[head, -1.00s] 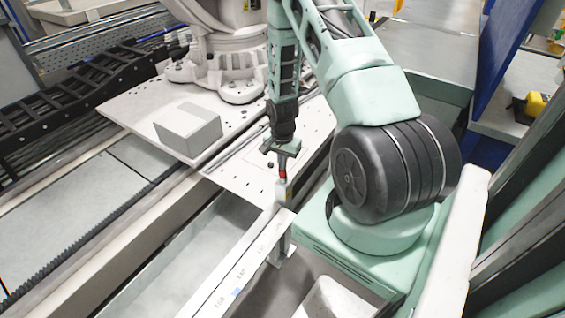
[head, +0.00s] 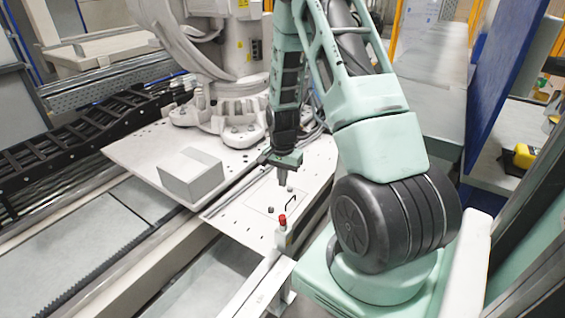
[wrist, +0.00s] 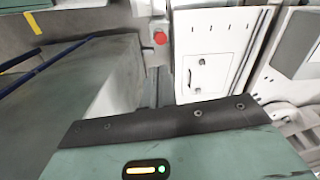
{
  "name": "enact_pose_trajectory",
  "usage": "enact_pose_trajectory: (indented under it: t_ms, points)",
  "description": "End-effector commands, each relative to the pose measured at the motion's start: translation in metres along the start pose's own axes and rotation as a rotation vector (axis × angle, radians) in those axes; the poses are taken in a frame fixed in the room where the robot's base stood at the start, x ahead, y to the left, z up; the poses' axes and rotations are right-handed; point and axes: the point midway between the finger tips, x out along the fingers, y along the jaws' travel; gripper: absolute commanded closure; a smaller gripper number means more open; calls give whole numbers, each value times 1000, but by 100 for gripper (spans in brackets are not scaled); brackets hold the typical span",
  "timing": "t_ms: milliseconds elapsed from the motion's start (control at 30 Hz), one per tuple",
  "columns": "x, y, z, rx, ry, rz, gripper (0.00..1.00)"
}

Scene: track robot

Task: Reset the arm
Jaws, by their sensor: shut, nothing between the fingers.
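My gripper (head: 282,182) hangs from my green arm near the middle of the head view, fingers pointing down and together with nothing between them. It is above the perforated plate, up and beyond a red button on a pale post (head: 281,232). In the wrist view the red button (wrist: 160,38) shows at the top middle, past the dark edge of my gripper's housing. My fingertips are not visible in the wrist view.
A grey box (head: 192,176) sits on the pale plate (head: 135,152) left of my gripper. A large white robot base (head: 225,115) stands behind it. A blue panel (head: 500,75) rises at the right. A ruled rail (head: 255,290) runs below the button.

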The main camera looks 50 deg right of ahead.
Motion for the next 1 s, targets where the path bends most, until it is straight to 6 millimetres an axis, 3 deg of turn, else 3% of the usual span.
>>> enact_pose_trajectory:
  t_ms: [100,300,733,867,1000]
  points:
    - [-27,-1,0,0,3,-3,100]
    - [-52,0,0,1,1,-1,100]
    - [-62,-3,4,-16,-1,-2,100]
    - [-85,-24,37,-141,-9,-18,100]
    - [-131,-54,113,-423,-26,-45,100]
